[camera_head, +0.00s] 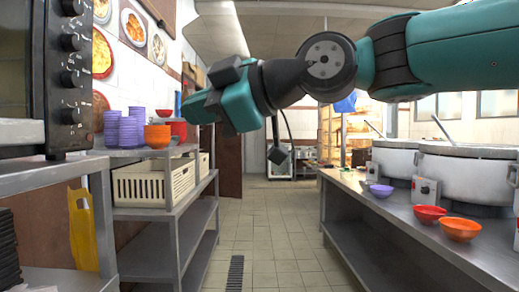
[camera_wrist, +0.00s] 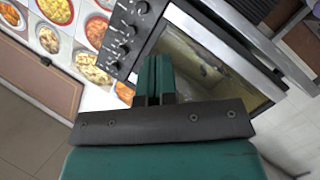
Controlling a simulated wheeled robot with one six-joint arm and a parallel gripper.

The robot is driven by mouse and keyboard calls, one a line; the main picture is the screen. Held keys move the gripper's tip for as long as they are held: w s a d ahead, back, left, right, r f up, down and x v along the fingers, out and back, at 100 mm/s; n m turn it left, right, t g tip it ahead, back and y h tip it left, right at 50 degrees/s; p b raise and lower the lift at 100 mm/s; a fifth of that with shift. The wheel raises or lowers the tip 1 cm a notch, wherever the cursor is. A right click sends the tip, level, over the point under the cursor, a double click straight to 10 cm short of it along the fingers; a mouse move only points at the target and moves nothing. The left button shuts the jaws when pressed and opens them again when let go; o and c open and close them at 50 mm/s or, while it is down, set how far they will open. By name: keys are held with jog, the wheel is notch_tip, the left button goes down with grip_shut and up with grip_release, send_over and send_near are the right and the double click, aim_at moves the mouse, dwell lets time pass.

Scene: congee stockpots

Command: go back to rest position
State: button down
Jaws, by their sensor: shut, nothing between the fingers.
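My gripper (camera_head: 192,108) is raised in front of the left shelf in the head view, with my teal and black arm reaching in from the upper right. In the wrist view my gripper (camera_wrist: 158,80) has its fingers together with nothing between them. Two large stockpots (camera_head: 460,178) (camera_head: 393,160) stand on the right counter. A purple bowl (camera_head: 381,191), a red bowl (camera_head: 429,214) and an orange bowl (camera_head: 461,230) sit in front of them, apart from my gripper.
A black oven (camera_head: 70,75) stands at the left and shows tilted in the wrist view (camera_wrist: 190,55). Stacked purple bowls (camera_head: 128,128) and orange bowls (camera_head: 157,136) sit on the left shelf, above a cream basket (camera_head: 150,186). The tiled aisle (camera_head: 275,235) is clear.

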jog(key=s+d+f+m+g+h, duration=0.1)
jog(key=s+d+f+m+h, duration=0.2)
jog(key=d+f, duration=0.4)
jog(key=s+d+f+m+h, duration=0.25)
jog(key=d+f+m, duration=0.25)
jog(key=f, duration=0.5)
jog(key=s+d+f+m+g+h, duration=0.45)
jog(key=s+d+f+m, duration=0.35)
jog(key=s+d+f, duration=0.45)
notch_tip(320, 180, up, 17)
jog(key=p, duration=1.7)
jog(key=shift+w+a+p, duration=0.3)
jog(key=shift+a+p, duration=0.05)
jog(key=shift+a, duration=0.1)
jog(key=shift+n, duration=0.3)
